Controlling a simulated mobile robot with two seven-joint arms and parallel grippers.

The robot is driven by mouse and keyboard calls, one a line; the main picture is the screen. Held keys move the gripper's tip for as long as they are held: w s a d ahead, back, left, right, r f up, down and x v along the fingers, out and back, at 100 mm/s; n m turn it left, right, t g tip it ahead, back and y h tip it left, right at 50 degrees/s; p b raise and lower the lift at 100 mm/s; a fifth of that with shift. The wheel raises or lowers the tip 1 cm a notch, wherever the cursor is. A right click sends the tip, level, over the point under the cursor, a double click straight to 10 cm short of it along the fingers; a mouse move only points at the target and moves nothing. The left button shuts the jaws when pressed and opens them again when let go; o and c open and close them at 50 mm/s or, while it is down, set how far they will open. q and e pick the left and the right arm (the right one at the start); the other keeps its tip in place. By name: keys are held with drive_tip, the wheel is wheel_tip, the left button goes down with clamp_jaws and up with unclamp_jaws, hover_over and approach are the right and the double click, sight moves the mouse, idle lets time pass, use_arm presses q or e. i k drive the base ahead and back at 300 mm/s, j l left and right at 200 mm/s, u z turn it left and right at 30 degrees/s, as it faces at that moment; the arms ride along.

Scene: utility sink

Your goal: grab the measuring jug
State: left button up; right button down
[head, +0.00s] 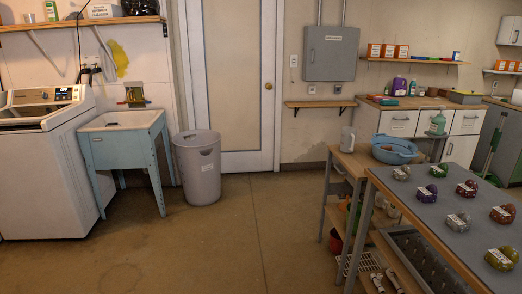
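A pale grey jug (347,139) that looks like the measuring jug stands upright on the far left corner of a wooden-topped bench in the head view, right of the middle. Its handle seems to face right, though it is small and any markings are too small to read. A blue basin (394,149) sits just right of it on the same bench. Neither of my grippers is in view.
A grey-topped table (437,205) with several coloured, labelled items stands in front of the bench at right. A grey bin (198,167), a utility sink (124,122) and a white washer (47,160) are at left. The middle floor (215,250) is clear.

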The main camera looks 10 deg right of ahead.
sight(348, 137)
drive_tip(key=i+z, duration=0.1)
drive_tip(key=i, duration=1.1)
drive_tip(key=i+z, duration=0.15)
drive_tip(key=i, duration=0.4)
drive_tip(key=i+j+z, duration=0.2)
drive_tip(key=i, duration=0.35)
drive_tip(key=i+z, duration=0.2)
drive_tip(key=z, duration=0.15)
drive_tip(key=i+j+z, duration=0.15)
drive_tip(key=z, duration=0.2)
drive_tip(key=i+j+z, duration=0.15)
drive_tip(key=i+z, duration=0.2)
drive_tip(key=k, duration=0.05)
